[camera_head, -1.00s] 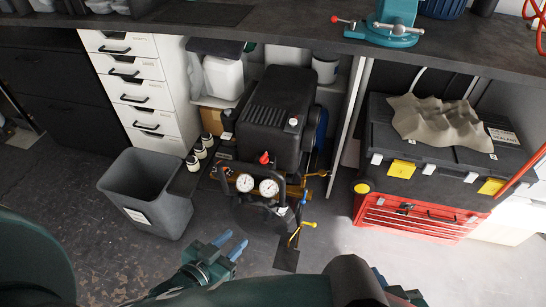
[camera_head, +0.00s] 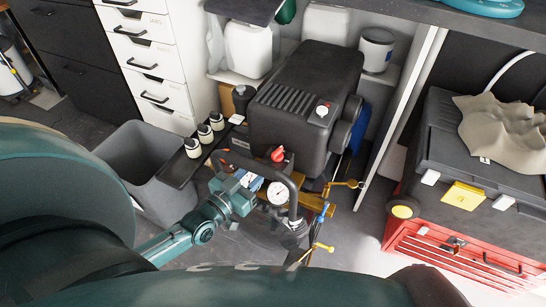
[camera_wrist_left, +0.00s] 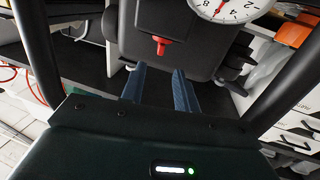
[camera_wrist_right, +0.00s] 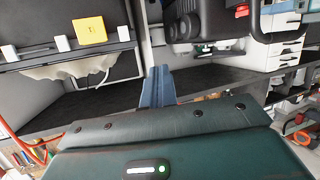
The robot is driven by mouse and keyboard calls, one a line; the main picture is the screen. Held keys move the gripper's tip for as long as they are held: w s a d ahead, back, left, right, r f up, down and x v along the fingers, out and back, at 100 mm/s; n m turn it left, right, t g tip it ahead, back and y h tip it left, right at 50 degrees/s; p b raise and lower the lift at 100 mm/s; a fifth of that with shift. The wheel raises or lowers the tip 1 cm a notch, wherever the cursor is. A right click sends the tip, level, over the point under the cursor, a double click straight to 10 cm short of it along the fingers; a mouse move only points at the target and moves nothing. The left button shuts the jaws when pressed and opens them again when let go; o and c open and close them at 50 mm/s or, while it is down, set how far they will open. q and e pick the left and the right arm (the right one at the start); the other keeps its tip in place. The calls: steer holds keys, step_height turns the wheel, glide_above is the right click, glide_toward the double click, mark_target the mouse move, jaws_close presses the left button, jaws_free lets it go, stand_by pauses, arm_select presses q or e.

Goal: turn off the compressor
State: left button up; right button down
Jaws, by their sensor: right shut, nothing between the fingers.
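The compressor (camera_head: 300,105) is a black unit under the bench, with a red knob (camera_head: 278,154) on its front and a small red-and-white part (camera_head: 322,109) on top. A gauge (camera_head: 278,192) sits by its black tubular handle. My left gripper (camera_head: 248,182) is at the handle, in front of the red knob. In the left wrist view its blue fingers (camera_wrist_left: 159,88) are apart and empty, with the red knob (camera_wrist_left: 161,46) beyond the gap. My right gripper (camera_wrist_right: 157,88) is shut and empty; the head view does not show its fingers. Part of the compressor (camera_wrist_right: 200,18) shows in the right wrist view.
A grey bin (camera_head: 135,155) and a shelf of small jars (camera_head: 205,133) stand left of the compressor. A yellow-handled valve (camera_head: 322,247) juts out at the front. A black toolbox (camera_head: 465,150) sits on a red chest (camera_head: 450,250) at right.

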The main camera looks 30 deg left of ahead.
mark_target(272, 155)
arm_select(q)
steer(key=w, duration=0.2)
steer(key=w+b, duration=0.1)
steer(key=w, duration=0.2)
steer(key=w+d, duration=0.1)
steer(key=w, duration=0.1)
steer(key=shift+w+d, duration=0.1)
steer(key=shift+w, duration=0.05)
arm_select(e)
steer(key=shift+w+a+t+y, duration=0.15)
steer(key=shift+w+t+y, duration=0.2)
steer(key=shift+t, duration=0.35)
arm_select(q)
steer(key=shift+c, duration=0.4)
jaws_close()
